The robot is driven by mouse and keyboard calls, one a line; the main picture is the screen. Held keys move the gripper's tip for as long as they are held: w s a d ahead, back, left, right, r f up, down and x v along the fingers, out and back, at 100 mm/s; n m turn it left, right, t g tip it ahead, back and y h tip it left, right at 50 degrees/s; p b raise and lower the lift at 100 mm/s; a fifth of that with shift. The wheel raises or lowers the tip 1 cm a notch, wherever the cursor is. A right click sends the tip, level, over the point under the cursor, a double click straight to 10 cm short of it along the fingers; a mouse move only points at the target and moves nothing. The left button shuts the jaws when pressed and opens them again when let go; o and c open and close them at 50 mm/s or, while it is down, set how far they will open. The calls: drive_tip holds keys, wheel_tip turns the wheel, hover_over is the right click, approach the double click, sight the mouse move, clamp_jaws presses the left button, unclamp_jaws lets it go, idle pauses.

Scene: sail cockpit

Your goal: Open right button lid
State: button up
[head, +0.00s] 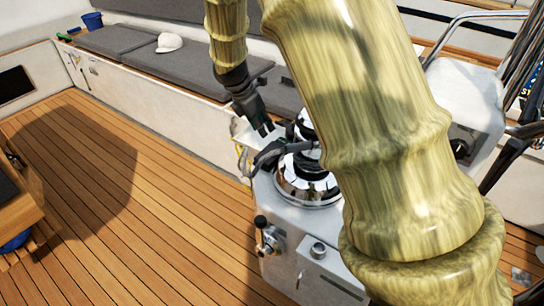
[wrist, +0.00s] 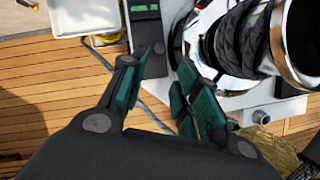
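My gripper (head: 266,130) hangs tilted just above the top of the white pedestal (head: 285,225), left of a chrome winch (head: 300,180). In the wrist view its two dark fingers with green pads (wrist: 170,68) stand apart with no object between them. A dark strip with a green face (wrist: 145,12) lies on the white surface beyond the left fingertip. A small round metal knob (head: 318,250) is on the pedestal's front; a similar one shows in the wrist view (wrist: 262,118). I cannot clearly make out the right button lid; my arm hides the pedestal's right part.
Grey cushioned benches (head: 200,72) with a white cap (head: 169,42) run behind. A wooden table edge (head: 20,210) is at the left. The plank deck (head: 130,190) between is clear.

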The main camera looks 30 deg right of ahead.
sight(275, 149)
drive_tip(key=x, duration=1.1)
drive_tip(key=shift+f, duration=0.4)
drive_tip(key=shift+d, duration=0.1)
clamp_jaws()
